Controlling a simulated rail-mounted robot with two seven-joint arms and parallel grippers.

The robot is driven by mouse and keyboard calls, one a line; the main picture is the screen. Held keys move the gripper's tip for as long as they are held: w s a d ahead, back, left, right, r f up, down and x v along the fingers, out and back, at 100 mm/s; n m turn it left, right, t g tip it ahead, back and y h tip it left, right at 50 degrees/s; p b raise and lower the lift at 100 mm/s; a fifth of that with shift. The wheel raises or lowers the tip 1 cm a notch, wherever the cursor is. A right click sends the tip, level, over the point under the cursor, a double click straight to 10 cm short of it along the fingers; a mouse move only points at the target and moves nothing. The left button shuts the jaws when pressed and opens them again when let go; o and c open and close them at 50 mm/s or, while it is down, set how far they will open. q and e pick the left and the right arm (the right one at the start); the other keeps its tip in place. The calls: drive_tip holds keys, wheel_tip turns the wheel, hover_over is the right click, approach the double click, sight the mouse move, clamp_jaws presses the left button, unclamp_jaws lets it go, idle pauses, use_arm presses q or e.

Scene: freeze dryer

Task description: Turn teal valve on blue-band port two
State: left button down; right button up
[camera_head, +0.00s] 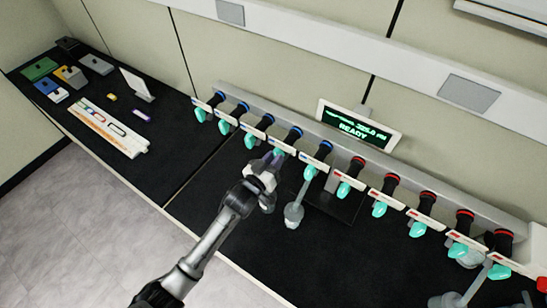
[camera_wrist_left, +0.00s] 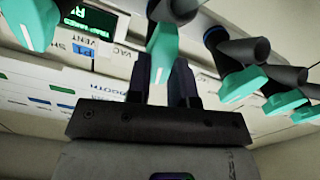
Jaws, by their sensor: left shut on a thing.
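A row of ports with blue and red bands runs along a grey manifold, each with a teal valve handle. My left gripper (camera_head: 268,165) is at the blue-band port (camera_head: 294,133) second from the red-band group. Its teal valve (camera_head: 280,148) is at my fingertips. In the left wrist view this teal valve (camera_wrist_left: 161,48) sits between the two dark fingers of my left gripper (camera_wrist_left: 163,80), which is shut on it. The fingers partly hide the handle. My right gripper is out of view.
A glass flask (camera_head: 293,213) hangs from the neighbouring blue-band port, close right of my gripper. A display (camera_head: 358,125) reading READY stands behind the manifold. More glassware (camera_head: 450,299) is at the lower right. A white rack (camera_head: 108,127) and small boxes lie on the left bench.

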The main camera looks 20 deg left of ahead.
use_arm(q)
drive_tip(key=shift+m, duration=1.2)
drive_tip(key=c, duration=1)
unclamp_jaws()
drive_tip(key=s+a+b, duration=0.2)
drive_tip(key=s, duration=1.1)
drive_tip(key=shift+s+a+b, duration=0.3)
